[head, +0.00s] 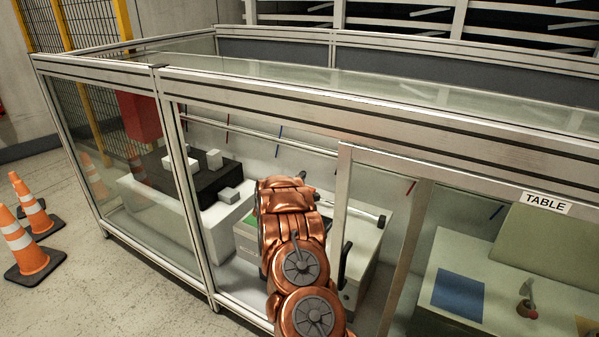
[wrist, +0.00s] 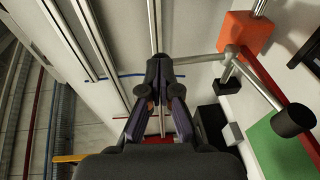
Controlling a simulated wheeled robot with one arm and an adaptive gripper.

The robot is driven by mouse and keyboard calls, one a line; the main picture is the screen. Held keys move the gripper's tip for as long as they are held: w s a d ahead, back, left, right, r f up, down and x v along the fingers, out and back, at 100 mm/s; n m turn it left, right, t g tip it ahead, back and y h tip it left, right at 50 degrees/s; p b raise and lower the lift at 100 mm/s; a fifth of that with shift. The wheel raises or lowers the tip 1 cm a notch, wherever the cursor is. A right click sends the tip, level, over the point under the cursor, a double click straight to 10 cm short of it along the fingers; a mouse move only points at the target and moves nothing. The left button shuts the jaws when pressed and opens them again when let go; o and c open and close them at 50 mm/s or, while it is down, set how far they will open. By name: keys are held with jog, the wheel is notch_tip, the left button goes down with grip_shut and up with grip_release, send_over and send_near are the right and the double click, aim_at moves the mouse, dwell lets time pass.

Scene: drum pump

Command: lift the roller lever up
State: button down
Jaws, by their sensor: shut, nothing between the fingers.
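The roller lever shows in the wrist view as a bent metal rod (wrist: 258,78) with a black cylindrical roller (wrist: 293,120) at its lower right end. Its other arm runs left to my gripper's fingertips. In the head view the lever (head: 352,211) sticks out to the right from behind my copper arm. My gripper (wrist: 160,66) is shut and empty, its tips overlapping the left end of the rod in the picture. I cannot tell whether they touch it. In the head view my arm hides most of the lever's base and the gripper is not clear.
A metal-framed glass enclosure surrounds the arm; its front rail (head: 400,150) and upright post (head: 180,170) are close. An orange block (wrist: 250,35) and a green panel (wrist: 285,148) lie near the lever. A black door handle (head: 345,262) stands right of the arm.

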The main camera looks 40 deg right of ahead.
jog(key=shift+w+d+r+g+y+p, duration=0.15)
jog(key=shift+d+y+p, duration=0.15)
jog(key=shift+p, duration=0.75)
jog(key=shift+d+r+g+y+p, duration=0.15)
jog(key=shift+d+y+p, duration=0.15)
jog(key=shift+p, duration=0.7)
jog(key=shift+a, duration=0.1)
jog(key=p+v, duration=0.1)
jog(key=v, duration=1.3)
jog(key=shift+f, duration=0.35)
